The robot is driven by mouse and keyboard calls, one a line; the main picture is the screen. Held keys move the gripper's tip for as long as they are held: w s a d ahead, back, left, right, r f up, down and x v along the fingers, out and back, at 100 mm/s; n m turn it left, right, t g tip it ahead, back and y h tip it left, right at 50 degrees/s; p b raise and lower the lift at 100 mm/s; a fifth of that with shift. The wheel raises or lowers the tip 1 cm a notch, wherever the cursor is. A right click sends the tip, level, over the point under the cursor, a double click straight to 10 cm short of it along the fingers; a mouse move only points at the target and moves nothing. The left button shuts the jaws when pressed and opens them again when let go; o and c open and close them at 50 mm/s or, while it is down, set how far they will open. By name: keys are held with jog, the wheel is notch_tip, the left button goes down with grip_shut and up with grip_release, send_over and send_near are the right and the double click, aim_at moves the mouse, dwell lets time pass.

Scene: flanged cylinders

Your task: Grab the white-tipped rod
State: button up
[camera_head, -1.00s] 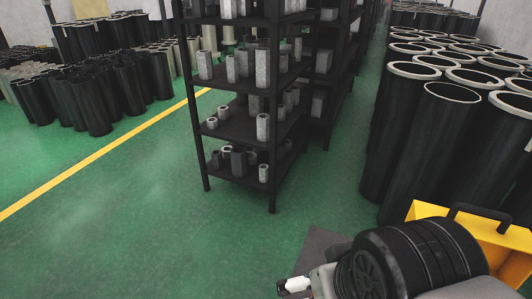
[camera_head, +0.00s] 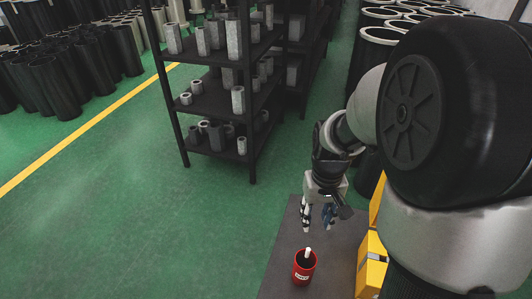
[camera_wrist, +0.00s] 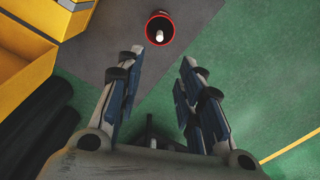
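The white-tipped rod (camera_head: 308,252) stands in a red cup (camera_head: 304,273) with a white label, its white end sticking up above the rim. In the wrist view the rod's white tip (camera_wrist: 159,35) shows inside the cup's red rim (camera_wrist: 149,39). The rod's lower part is hidden in the cup. My gripper (camera_head: 318,227) is open and empty, above and a little behind the cup in the head view. In the wrist view its fingers (camera_wrist: 159,68) are spread apart, with the cup beyond the fingertips. Nothing touches the rod except the cup.
The cup stands on a dark grey surface (camera_head: 283,262). Yellow boxes (camera_head: 371,262) are beside it on the right. A black shelf (camera_head: 208,130) with grey cylinders stands behind to the left. Black pipes (camera_head: 380,38) stand at back right. Green floor (camera_head: 150,225) is free on the left.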

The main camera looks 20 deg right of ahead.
aim_at(309, 249)
jog(key=f+b, duration=0.2)
jog(key=f, duration=0.4)
jog(key=f+b, duration=0.2)
jog(key=f, duration=0.5)
jog(key=shift+w+d, duration=0.1)
jog(key=shift+d, duration=0.1)
notch_tip(309, 249, down, 5)
jog(key=shift+a+f+b, duration=0.1)
jog(key=shift+f+b, duration=0.1)
jog(key=shift+b, duration=0.85)
jog(key=shift+r, duration=0.1)
jog(key=shift+c, duration=0.4)
grip_shut()
